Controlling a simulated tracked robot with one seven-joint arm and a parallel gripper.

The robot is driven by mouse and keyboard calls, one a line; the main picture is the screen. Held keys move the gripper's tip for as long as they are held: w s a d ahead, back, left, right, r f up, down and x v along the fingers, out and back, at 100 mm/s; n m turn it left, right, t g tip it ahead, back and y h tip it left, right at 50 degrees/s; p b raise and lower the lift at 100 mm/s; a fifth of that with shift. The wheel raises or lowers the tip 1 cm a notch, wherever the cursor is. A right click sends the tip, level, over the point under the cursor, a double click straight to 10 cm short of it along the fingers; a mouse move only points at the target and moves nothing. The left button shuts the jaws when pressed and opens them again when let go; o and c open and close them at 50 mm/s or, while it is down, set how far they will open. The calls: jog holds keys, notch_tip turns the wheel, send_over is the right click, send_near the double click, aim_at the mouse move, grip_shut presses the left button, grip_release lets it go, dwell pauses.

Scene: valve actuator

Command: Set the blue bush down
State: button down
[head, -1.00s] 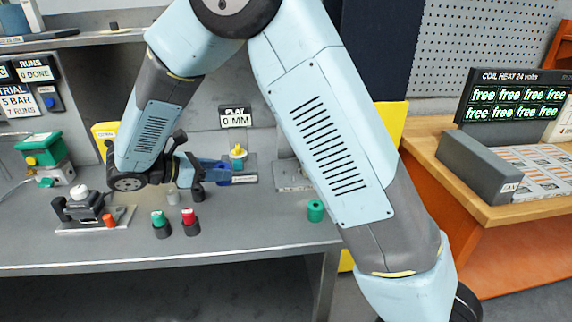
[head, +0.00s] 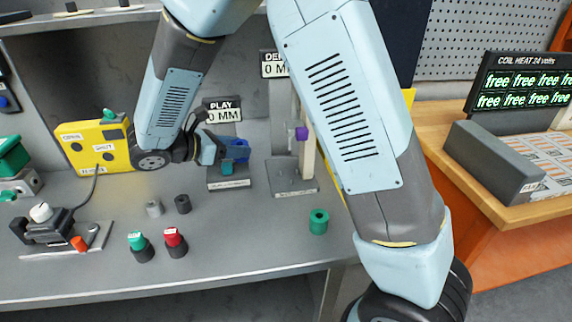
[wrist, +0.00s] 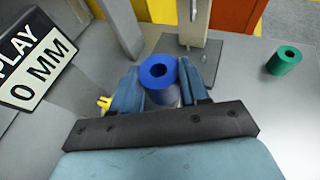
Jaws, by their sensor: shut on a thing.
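The blue bush (wrist: 158,72) is a short bright-blue ring with a dark hole, seen in the wrist view. My gripper (wrist: 158,86) is shut on it, with one blue-grey finger on each side. The bush's hole faces up toward the wrist camera. A greyish cylindrical part shows just under it; I cannot tell whether the bush touches it. In the head view my gripper (head: 232,150) is at the play gauge stand (head: 230,183), in front of the PLAY 0 MM sign (head: 223,110). There the arm and fingers make the bush hard to make out.
A green bush (head: 319,222) stands at the bench's front right. A depth gauge (head: 292,190) with a purple part is right of my gripper. A grey bush (head: 153,208), a black bush (head: 182,204), and green- and red-topped pieces (head: 174,240) stand left. A yellow box (head: 95,148) is behind.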

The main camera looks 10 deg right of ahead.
jog(key=d, duration=1.3)
jog(key=shift+f, duration=3.5)
jog(key=shift+f, duration=0.6)
jog(key=c, duration=0.6)
grip_release()
jog(key=shift+o, duration=0.2)
jog(key=shift+r, duration=0.1)
